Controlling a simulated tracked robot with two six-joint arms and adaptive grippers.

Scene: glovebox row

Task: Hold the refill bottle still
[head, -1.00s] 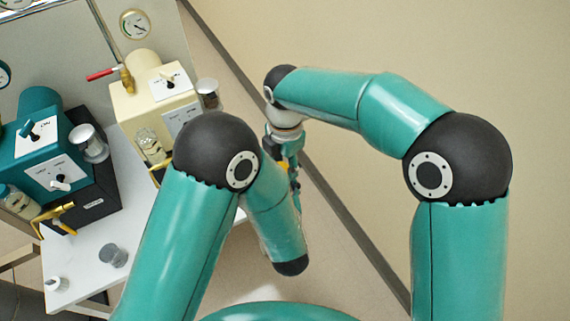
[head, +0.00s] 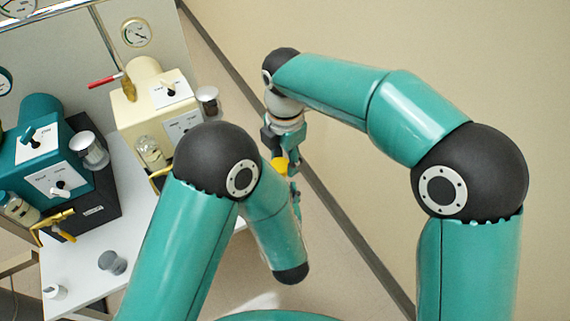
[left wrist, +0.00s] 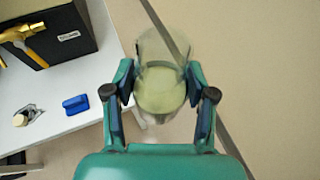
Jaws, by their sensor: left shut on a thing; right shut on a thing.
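The refill bottle (left wrist: 160,92) is a clear vessel with pale yellow-green liquid, seen from above in the left wrist view. My left gripper (left wrist: 160,98) has its fingers on both sides of it and is shut on it. In the head view the bottle cannot be made out, and my left gripper is mostly hidden behind my left arm. My right gripper (head: 282,152) points down in the middle of the head view, shut on a small yellow thing (head: 280,167). Its full shape is hidden.
A white table (head: 90,255) at the left carries a teal unit (head: 50,165), a cream unit (head: 155,105) and a grey-lidded jar (head: 112,262). A blue block (left wrist: 76,104) lies on it in the left wrist view. Bare floor and wall are at the right.

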